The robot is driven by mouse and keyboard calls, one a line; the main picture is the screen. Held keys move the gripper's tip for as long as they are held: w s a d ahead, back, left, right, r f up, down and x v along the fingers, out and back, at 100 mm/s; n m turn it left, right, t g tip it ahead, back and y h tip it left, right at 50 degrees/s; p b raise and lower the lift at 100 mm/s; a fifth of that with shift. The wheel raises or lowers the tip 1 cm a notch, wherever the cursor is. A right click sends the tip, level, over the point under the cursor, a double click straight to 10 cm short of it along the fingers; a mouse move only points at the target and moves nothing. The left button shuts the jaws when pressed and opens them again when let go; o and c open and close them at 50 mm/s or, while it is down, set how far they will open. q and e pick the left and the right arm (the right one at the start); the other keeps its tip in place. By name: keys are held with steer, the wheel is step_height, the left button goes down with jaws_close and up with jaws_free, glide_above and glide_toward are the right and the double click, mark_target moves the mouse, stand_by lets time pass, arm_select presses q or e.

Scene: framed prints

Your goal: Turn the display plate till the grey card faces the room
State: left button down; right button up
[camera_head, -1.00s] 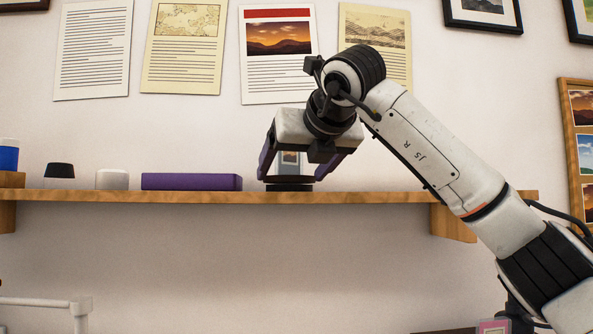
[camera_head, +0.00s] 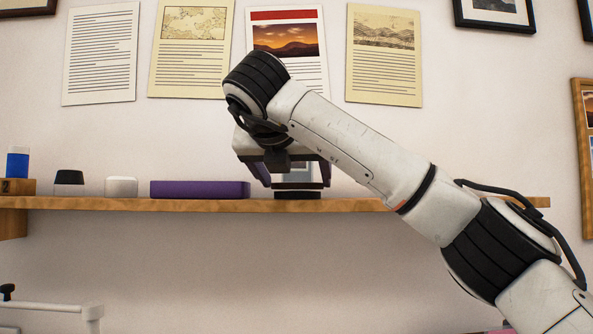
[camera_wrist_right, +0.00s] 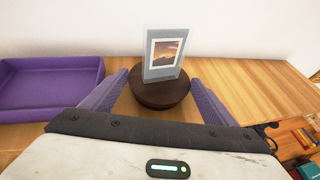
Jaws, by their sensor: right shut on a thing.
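The display plate (camera_head: 298,194) is a dark round disc on a dark base, standing on the wooden shelf. A clear upright block (camera_wrist_right: 149,70) stands on it. In the right wrist view, a white-bordered sunset print (camera_wrist_right: 164,53) on the block faces my camera, turned slightly aside. No grey card can be made out; the block's far side is hidden. My right gripper (camera_head: 294,184) has its purple fingers on either side of the plate, shut on it; they also show in the right wrist view (camera_wrist_right: 160,88). In the head view the fingers and hand partly cover the block. My left gripper is not in view.
On the shelf (camera_head: 110,203), left of the plate, are a purple tray (camera_head: 200,189), a white block (camera_head: 121,187), a black-topped jar (camera_head: 69,183) and a blue-and-white cylinder (camera_head: 17,163). Printed sheets hang on the wall behind. The shelf right of the plate looks clear.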

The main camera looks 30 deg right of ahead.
steer(key=shift+w+a+m+g+h+p, duration=0.15)
steer(key=shift+m+g+h+p, duration=0.35)
steer(key=shift+m+g, duration=0.1)
steer(key=shift+m+h, duration=0.3)
steer(key=o, duration=1.1)
steer(key=shift+c, duration=0.2)
steer(key=shift+s+a+r, duration=0.15)
steer(key=shift+s+a, duration=0.1)
steer(key=shift+a, duration=0.1)
steer(key=b+v, duration=0.1)
steer(key=v, duration=0.8)
steer(key=shift+r+b, duration=0.15)
steer(key=shift+b, duration=0.25)
